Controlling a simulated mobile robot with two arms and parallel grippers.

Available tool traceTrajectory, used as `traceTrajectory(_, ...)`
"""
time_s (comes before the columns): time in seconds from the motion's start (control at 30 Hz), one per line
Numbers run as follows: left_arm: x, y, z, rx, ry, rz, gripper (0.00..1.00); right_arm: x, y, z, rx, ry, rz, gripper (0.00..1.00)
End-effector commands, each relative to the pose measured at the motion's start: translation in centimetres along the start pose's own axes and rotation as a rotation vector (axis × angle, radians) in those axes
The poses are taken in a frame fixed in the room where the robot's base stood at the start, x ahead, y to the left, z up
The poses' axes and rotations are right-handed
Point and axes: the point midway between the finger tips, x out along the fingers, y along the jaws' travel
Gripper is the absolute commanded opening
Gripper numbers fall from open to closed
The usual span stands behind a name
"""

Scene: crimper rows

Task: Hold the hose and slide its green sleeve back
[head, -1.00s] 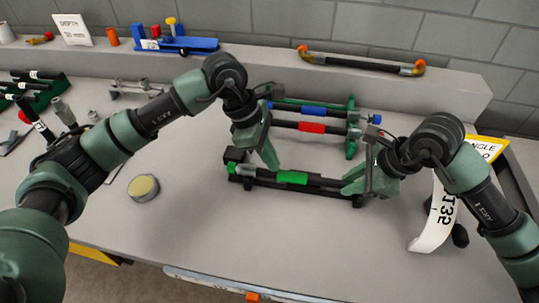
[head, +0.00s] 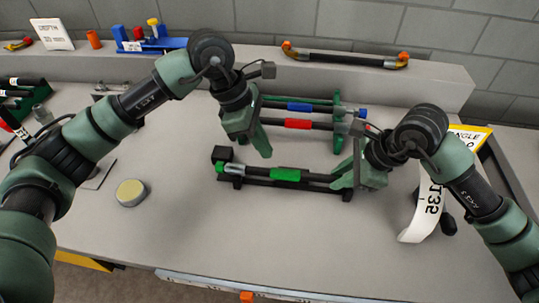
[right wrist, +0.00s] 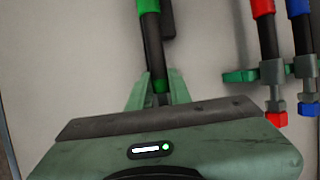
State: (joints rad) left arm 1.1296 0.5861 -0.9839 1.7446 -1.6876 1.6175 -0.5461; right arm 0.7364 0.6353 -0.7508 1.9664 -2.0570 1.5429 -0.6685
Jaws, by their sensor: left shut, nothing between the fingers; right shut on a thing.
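The black hose (head: 255,174) lies in a black holder at the front of the bench, and its green sleeve (head: 286,174) sits near the middle. The hose's left end is green, next to a black block. My right gripper (head: 340,182) is shut on the hose's right end; in the right wrist view the fingers (right wrist: 158,92) straddle the hose (right wrist: 153,42), with the green sleeve (right wrist: 148,6) further up. My left gripper (head: 267,153) is shut and empty, above and behind the hose, left of the sleeve, apart from it.
Behind stands a green rack (head: 339,131) with a blue-sleeved hose (head: 300,107) and a red-sleeved hose (head: 298,124). A round tin (head: 131,193) stands at front left. A curling white paper strip (head: 424,212) is by my right arm. The bench front is clear.

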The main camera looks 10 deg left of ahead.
Motion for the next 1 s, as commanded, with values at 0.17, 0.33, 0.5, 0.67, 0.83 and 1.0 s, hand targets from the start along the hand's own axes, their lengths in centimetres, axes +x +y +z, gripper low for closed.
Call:
traceTrajectory(0.17,-3.5,0.1,-0.1,-0.001,0.001,0.005,0.0,0.0,0.0,0.1,0.0,-0.004,-0.001,0.0)
traceTrajectory(0.33,-5.4,0.1,-0.1,-0.002,0.001,0.004,0.0,0.0,0.0,0.1,0.0,-0.004,-0.001,0.0)
traceTrajectory(0.5,-5.9,0.0,-0.1,-0.002,0.002,0.002,0.0,0.0,0.0,0.1,0.0,-0.003,-0.001,0.0)
traceTrajectory(0.67,-5.8,0.1,-0.1,-0.002,0.002,0.002,0.0,0.0,0.0,0.1,0.0,-0.004,-0.001,0.0)
traceTrajectory(0.83,-5.8,0.1,-0.1,-0.002,0.002,0.002,0.0,0.0,0.0,0.1,0.0,-0.002,-0.001,0.45)
traceTrajectory(1.0,-5.8,0.1,-0.1,-0.002,0.002,0.002,0.0,0.0,0.0,0.0,0.0,-0.001,0.0,0.45)
